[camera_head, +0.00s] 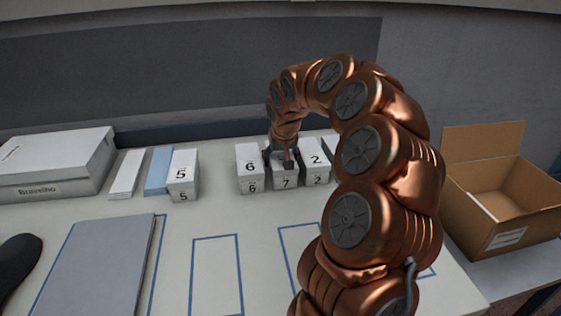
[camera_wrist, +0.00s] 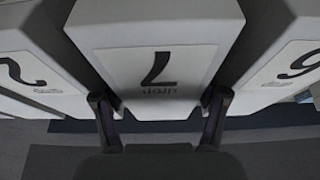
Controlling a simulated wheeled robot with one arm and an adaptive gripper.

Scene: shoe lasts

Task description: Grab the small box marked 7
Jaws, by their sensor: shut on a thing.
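The small white box marked 7 (camera_head: 285,182) stands in a row on the table, between the box marked 6 (camera_head: 250,170) and the box marked 2 (camera_head: 314,168). My gripper (camera_head: 284,160) reaches down onto its top from behind. In the wrist view the box marked 7 (camera_wrist: 155,70) is upside down in the picture, and my gripper (camera_wrist: 160,108) has one finger on each side of its near end, shut on it. The box marked 2 (camera_wrist: 35,75) and the box marked 6 (camera_wrist: 285,70) show close on either side.
A box marked 5 (camera_head: 183,175) stands left of the row beside a blue box (camera_head: 157,170). A large white shoebox (camera_head: 55,165) is at the far left. An open cardboard box (camera_head: 500,215) stands at the right. Blue outlined rectangles (camera_head: 217,275) mark clear table in front.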

